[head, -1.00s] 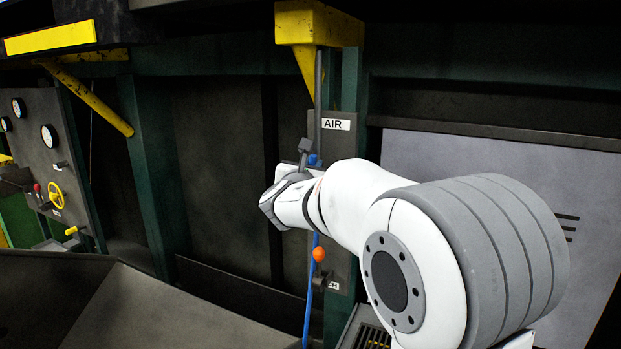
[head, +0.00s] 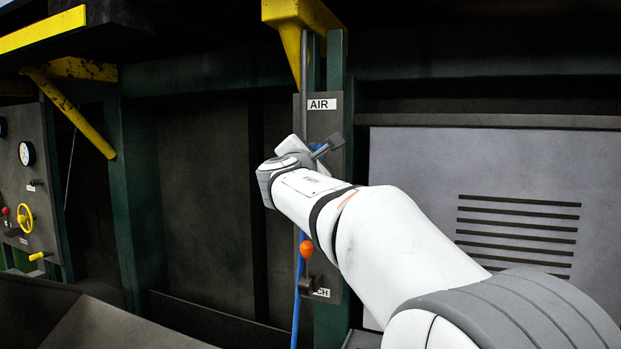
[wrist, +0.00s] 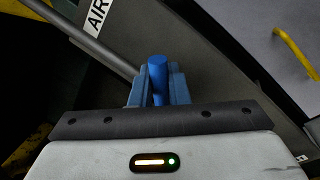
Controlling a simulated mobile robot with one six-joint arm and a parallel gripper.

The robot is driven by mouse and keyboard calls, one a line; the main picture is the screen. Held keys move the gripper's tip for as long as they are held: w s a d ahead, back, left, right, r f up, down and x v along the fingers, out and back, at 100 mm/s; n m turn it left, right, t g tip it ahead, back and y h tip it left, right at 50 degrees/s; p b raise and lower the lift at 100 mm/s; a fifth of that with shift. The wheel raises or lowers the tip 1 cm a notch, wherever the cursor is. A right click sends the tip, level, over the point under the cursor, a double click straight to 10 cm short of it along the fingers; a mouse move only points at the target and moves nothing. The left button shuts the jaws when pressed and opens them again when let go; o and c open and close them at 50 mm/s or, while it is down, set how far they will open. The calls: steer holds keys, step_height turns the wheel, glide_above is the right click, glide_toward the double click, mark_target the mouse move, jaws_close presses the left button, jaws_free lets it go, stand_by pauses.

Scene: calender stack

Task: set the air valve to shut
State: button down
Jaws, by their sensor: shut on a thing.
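The AIR label (head: 322,104) sits at the top of a dark narrow plate on a green post; it also shows tilted in the wrist view (wrist: 97,16). Just below it is the blue handle of the air valve (wrist: 158,72). In the head view only a bit of blue (head: 319,147) shows beside my wrist. My gripper (wrist: 157,90) is shut on the blue handle, with a blue finger on each side of it. The valve body and the handle's exact angle are mostly hidden by my wrist and arm.
An orange-knobbed lever (head: 306,249) is lower on the same plate, close under my forearm. A grey pipe (wrist: 95,44) runs beside the plate. A louvred grey panel (head: 520,230) is right; a gauge panel with a yellow handwheel (head: 25,217) is far left.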

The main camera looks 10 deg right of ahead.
steer(key=f+m+b, duration=0.1)
steer(key=m+b, duration=0.2)
steer(key=b, duration=0.1)
steer(key=f+m+h+b, duration=0.1)
steer(key=f+m+b, duration=0.1)
steer(key=m+b, duration=0.1)
steer(key=d+f+m+h+b, duration=0.1)
steer(key=m+b, duration=0.2)
steer(key=b, duration=0.2)
steer(key=shift+s+f+g+b, duration=0.15)
steer(key=shift+s+g+b, duration=0.15)
steer(key=shift+s+b, duration=0.1)
steer(key=shift+d+m, duration=0.1)
steer(key=shift+m, duration=0.2)
steer(key=c, duration=1.5)
jaws_free()
steer(key=shift+o, duration=0.2)
steer(key=b+v, duration=0.1)
steer(key=v, duration=0.7)
